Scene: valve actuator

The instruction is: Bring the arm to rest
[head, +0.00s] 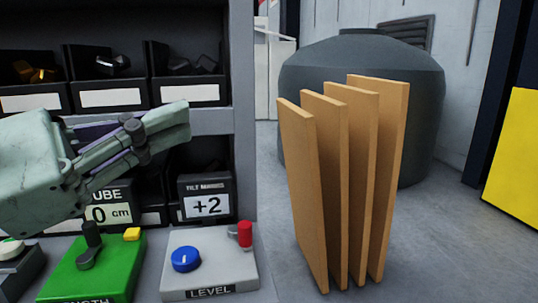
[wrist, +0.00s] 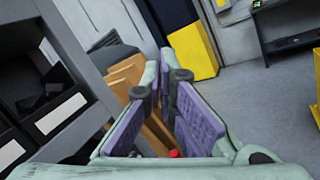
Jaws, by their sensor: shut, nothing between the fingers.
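My gripper (head: 184,118) is at the left of the head view, raised above the control panels and in front of the shelf. Its pale green and purple fingers point to the right, shut and empty. In the wrist view the fingers (wrist: 160,66) show purple pads, with tips close together. Below the gripper are a green panel (head: 112,272) with a black lever and yellow button, and a grey LEVEL panel (head: 208,286) with a blue knob (head: 186,259) and red-capped switch (head: 245,234). A display (head: 208,206) reads +2; another (head: 110,213) reads 0 cm, its label partly hidden by my gripper.
Several upright tan boards (head: 312,190) stand right of the panels; they also show in the wrist view (wrist: 118,82). A large grey tank (head: 350,62) is behind them. Shelf bins (head: 187,92) fill the left. A yellow panel (head: 514,150) is at far right, with open floor before it.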

